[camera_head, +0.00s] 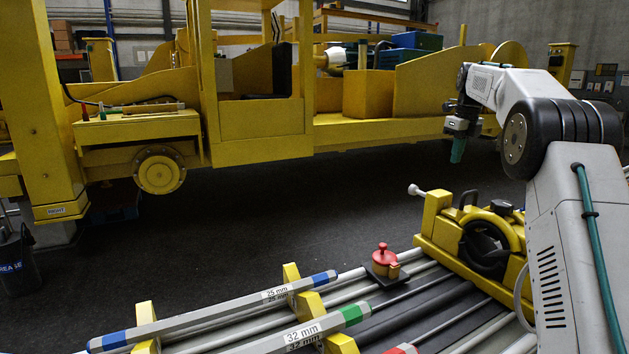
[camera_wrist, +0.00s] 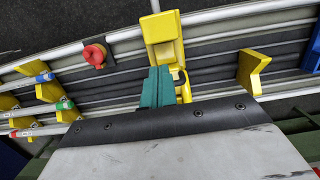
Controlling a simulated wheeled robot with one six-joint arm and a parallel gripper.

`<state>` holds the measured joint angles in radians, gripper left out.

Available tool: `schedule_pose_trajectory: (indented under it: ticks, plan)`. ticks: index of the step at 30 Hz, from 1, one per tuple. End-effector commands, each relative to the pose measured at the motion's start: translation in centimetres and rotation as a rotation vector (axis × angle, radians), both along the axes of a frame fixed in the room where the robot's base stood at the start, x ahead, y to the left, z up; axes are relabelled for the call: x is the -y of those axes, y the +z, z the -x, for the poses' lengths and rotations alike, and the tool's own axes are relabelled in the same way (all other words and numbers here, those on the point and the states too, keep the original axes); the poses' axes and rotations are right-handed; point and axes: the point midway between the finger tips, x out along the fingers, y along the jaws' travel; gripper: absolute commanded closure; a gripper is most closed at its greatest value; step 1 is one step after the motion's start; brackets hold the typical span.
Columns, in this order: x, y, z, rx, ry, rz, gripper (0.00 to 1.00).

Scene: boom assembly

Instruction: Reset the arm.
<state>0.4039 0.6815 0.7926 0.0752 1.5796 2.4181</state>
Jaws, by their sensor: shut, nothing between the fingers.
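My arm reaches in from the right side of the head view, bent at a dark elbow joint. My gripper (camera_head: 457,152) hangs at its end with teal fingers pointing down, above the dark floor and beyond the yellow clamp unit. The gripper also shows in the wrist view (camera_wrist: 157,90), its teal fingers together with nothing between them. Behind the fingers in that view is a yellow bracket (camera_wrist: 161,35), partly hidden by them. Whether there is any gap between fingers and bracket is unclear in that view; in the head view the gripper hangs clear.
A rack of long bars holds a 25 mm bar (camera_head: 275,293) and a 32 mm bar (camera_head: 303,334). A red-topped valve (camera_head: 383,262) and a yellow clamp unit (camera_head: 470,232) sit on it. A large yellow machine (camera_head: 262,150) stands behind. Dark floor (camera_head: 270,215) between is clear.

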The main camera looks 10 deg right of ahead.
Motion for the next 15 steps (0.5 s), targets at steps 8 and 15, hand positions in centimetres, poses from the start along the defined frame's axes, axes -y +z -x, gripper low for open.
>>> schedule_pose_trajectory:
  ticks: [8, 15]
  plan:
    - [0.0, -3.6, 0.3, -0.018, 0.434, 0.033, 1.0]
    - [-4.3, -5.6, 6.2, -0.054, 1.063, 0.037, 1.0]
